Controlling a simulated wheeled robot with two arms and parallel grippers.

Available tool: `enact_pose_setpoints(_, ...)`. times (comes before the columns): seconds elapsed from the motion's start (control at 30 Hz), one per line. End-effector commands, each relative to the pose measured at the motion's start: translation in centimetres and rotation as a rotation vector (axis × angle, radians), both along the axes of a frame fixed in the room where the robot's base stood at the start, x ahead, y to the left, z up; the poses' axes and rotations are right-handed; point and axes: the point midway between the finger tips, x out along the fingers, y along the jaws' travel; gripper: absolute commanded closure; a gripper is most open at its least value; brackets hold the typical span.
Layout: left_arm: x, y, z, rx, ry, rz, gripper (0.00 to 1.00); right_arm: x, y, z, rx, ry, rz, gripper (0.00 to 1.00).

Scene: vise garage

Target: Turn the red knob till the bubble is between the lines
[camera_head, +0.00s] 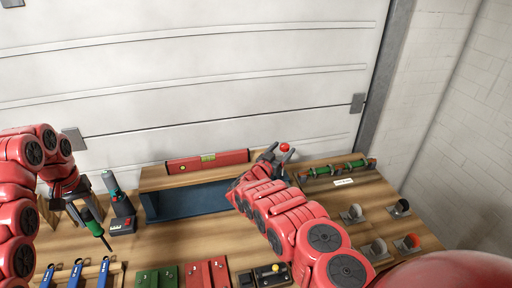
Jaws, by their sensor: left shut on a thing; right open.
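The red knob (285,147) stands at the right end of a raised wooden shelf. A red spirit level (180,165) lies along that shelf, with a yellow-green vial (208,157) near its middle. The bubble and lines are too small to make out. My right gripper (281,154) is open, its fingers pointing at the red knob, just in front of it; I cannot tell whether they touch it. My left gripper (84,214) is shut on a green-handled screwdriver (96,228), whose shaft points down and right, at the left of the bench.
A charger-like black stand (123,213) is right of the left gripper. Blue-handled tools (75,274), a green block (157,278) and a red block (207,274) line the front. A green-and-red bar (338,170) and several round holders (352,213) are at right.

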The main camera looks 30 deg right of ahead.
Motion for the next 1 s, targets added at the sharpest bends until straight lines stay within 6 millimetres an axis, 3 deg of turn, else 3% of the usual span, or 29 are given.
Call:
enact_pose_setpoints(0.27,0.0,0.0,-0.2,0.0,0.0,0.0,1.0,-2.2,3.9,0.2,-0.01,0.003,0.004,0.26)
enact_pose_setpoints(0.5,0.0,0.0,1.7,0.0,0.0,0.0,1.0,-4.4,7.7,0.5,-0.006,0.0,0.002,0.26)
enact_pose_setpoints(0.7,0.0,0.0,2.1,0.0,0.0,0.0,1.0,-5.2,8.8,0.2,-0.007,0.0,-0.001,0.26)
enact_pose_setpoints(1.0,0.0,0.0,2.0,0.0,0.0,0.0,1.0,-5.2,8.9,0.1,-0.006,0.0,-0.001,0.26)
